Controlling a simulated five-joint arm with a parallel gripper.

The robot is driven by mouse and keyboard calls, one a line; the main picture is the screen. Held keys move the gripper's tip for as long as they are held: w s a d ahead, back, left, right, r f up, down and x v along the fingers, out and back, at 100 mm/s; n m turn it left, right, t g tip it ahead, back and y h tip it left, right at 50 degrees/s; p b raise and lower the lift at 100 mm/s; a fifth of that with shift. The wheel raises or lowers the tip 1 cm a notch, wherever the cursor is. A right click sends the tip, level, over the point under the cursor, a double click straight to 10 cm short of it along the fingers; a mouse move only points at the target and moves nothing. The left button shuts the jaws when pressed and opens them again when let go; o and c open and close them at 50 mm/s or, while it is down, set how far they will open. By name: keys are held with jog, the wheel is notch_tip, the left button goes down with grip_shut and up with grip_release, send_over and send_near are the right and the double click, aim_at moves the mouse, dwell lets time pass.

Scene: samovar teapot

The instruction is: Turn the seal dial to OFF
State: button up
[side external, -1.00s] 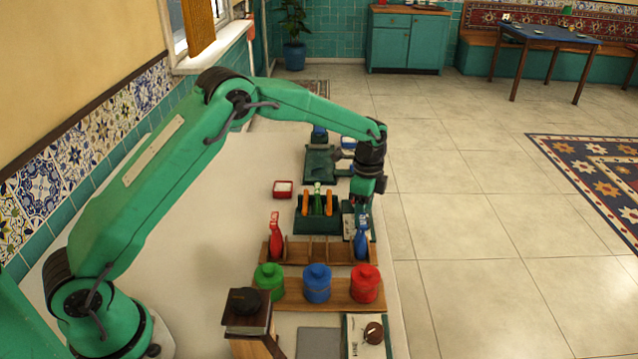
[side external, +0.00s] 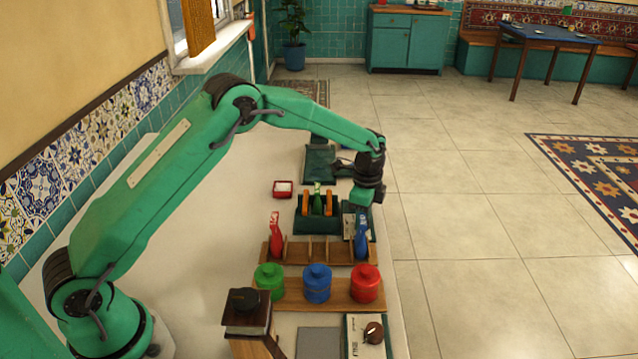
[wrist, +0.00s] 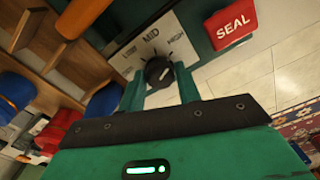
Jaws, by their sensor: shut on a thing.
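The dial (wrist: 157,72) is a round black knob on a pale plate (wrist: 150,45) in the wrist view. The plate reads MID and HIGH, and a third label at left is too blurred to read. A red SEAL block (wrist: 230,23) lies beside it. My gripper (wrist: 160,80) has one green finger on each side of the knob and is shut on it. The knob's exact pointing is hard to tell. In the side view my gripper (side external: 362,198) is low over the pale plate (side external: 349,224), with the knob hidden.
In the side view, a wooden rack with a red bottle (side external: 275,238) and a blue bottle (side external: 362,238) stands near the plate. Green, blue and red jars (side external: 366,285) stand nearer. The table's right edge is close.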

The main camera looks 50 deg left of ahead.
jog(key=shift+n, duration=3.1)
jog(key=o, duration=1)
jog(key=shift+r, duration=0.15)
jog(key=shift+r, duration=3.8)
